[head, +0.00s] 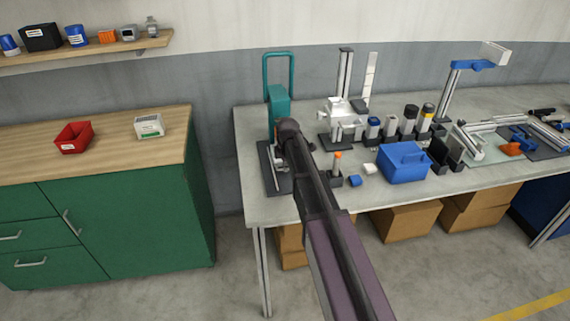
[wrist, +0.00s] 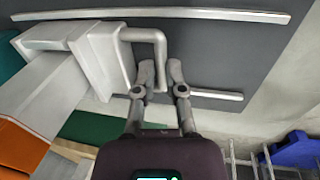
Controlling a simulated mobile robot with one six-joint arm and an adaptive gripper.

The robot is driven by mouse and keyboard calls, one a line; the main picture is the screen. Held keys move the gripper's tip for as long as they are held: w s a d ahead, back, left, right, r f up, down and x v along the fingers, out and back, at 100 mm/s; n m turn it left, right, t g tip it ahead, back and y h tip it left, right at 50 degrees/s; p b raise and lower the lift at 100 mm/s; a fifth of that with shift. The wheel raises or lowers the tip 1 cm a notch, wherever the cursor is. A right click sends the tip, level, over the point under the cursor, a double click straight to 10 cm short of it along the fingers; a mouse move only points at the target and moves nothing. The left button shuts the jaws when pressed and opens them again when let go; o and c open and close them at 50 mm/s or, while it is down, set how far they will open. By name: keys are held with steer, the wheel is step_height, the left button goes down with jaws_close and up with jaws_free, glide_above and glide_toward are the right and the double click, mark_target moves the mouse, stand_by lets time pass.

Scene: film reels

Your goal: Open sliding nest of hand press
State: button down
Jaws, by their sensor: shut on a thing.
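The hand press (head: 279,98) is teal with a tall looped handle and stands at the left end of the workbench on a dark base plate. In the wrist view, the sliding nest (wrist: 95,55) is a light grey block on the dark plate (wrist: 215,55), between two metal rails. A bent grey bar handle (wrist: 147,35) sticks out from the nest's side. My gripper (wrist: 160,72) is shut on the free end of this handle, one finger on each side. In the head view my arm hides the gripper and most of the nest.
The workbench (head: 300,208) also holds a blue bin (head: 404,163), a grey fixture (head: 345,120) and several dark holders right of the press. A green cabinet (head: 150,215) with a wooden top stands left, across a narrow gap. Cardboard boxes (head: 405,222) lie under the bench.

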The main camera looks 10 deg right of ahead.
steer(key=s, duration=1.2)
steer(key=c, duration=0.7)
jaws_free()
steer(key=shift+w, duration=0.1)
steer(key=s+r+p, duration=0.3)
steer(key=r+p, duration=1.2)
steer(key=shift+r+p, duration=0.3)
stand_by(1.1)
steer(key=shift+s, duration=0.15)
stand_by(0.6)
